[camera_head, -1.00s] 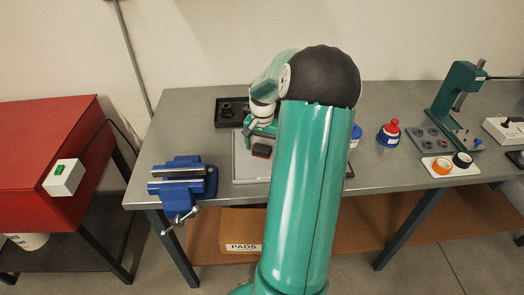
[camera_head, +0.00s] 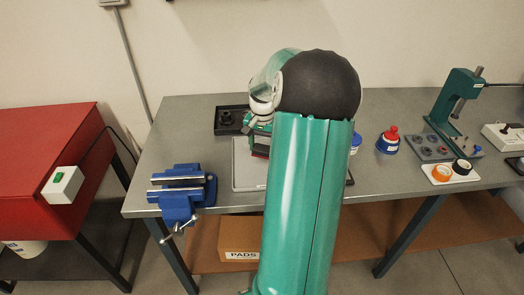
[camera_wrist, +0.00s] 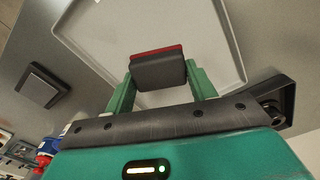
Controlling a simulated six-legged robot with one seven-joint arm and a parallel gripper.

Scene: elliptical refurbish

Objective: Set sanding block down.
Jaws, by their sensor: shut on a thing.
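The sanding block (camera_wrist: 158,70), dark grey with a red layer along its far edge, sits between the two green fingers of my gripper (camera_wrist: 160,80) in the wrist view. My gripper is shut on it. The block is over the light grey tray (camera_wrist: 205,25); I cannot tell whether it touches the tray.
A blue vise (camera_head: 183,192) is at the bench's front left. A black tray (camera_head: 231,119) lies behind the grey tray. A blue bottle with a red cap (camera_head: 388,141), tape rolls (camera_head: 440,172) and a green press (camera_head: 458,100) stand to the right. A dark square pad (camera_wrist: 42,85) shows in the wrist view.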

